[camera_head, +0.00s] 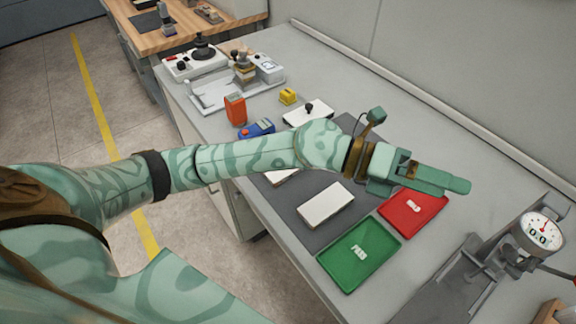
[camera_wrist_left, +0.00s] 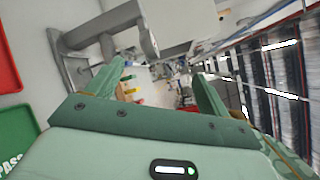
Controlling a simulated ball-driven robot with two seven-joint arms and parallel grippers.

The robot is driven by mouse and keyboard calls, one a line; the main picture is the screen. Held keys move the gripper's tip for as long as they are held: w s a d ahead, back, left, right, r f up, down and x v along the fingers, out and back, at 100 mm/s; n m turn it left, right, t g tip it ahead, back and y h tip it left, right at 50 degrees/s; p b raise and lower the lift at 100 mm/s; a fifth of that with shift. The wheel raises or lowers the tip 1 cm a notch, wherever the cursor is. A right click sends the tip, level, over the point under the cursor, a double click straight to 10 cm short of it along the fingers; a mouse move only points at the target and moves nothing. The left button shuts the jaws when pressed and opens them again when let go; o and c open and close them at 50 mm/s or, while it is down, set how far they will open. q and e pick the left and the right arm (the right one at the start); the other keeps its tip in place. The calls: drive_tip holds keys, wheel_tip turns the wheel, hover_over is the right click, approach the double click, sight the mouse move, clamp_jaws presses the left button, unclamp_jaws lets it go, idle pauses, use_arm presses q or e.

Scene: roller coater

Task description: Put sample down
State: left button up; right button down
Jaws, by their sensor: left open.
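My left gripper (camera_head: 458,186) is open and stretches over the bench, above and beyond the red tray. In the left wrist view its two fingers (camera_wrist_left: 162,85) stand apart with nothing held between them. A white rectangular block (camera_head: 325,205), possibly the sample, lies flat on the dark grey mat (camera_head: 290,220). A second white piece (camera_head: 283,177) is mostly hidden under my left arm. The green tray (camera_head: 345,278) lies near the front edge and has a white label. The red tray (camera_head: 398,226) lies beside it with small white lettering. My right gripper does not show.
A dial gauge (camera_head: 541,232) on a grey metal device stands at the right. Bare bench (camera_head: 440,150) lies behind my gripper.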

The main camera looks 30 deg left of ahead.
use_arm(q)
drive_tip(key=w+a+f+m+g+y, duration=0.1)
drive_tip(key=a+f+m+g+y, duration=0.15)
drive_tip(key=a+f+y, duration=0.2)
drive_tip(key=n+y, duration=0.3)
drive_tip(key=y, duration=1)
hover_over(275, 178)
drive_tip(key=w, duration=0.5)
drive_tip(key=f, duration=0.1)
drive_tip(key=f+b, duration=0.1)
drive_tip(key=f, duration=0.4)
drive_tip(key=f+b, duration=0.1)
drive_tip(key=f, duration=0.4)
drive_tip(key=shift+w+d+f, duration=0.15)
drive_tip(key=shift+w+f, duration=0.05)
drive_tip(key=f, duration=0.2)
drive_tip(key=f+b, duration=0.1)
drive_tip(key=f, duration=0.2)
drive_tip(key=shift+s+f, duration=0.2)
drive_tip(key=shift+f, duration=0.15)
drive_tip(key=shift+r, duration=0.1)
drive_tip(key=c, duration=1.2)
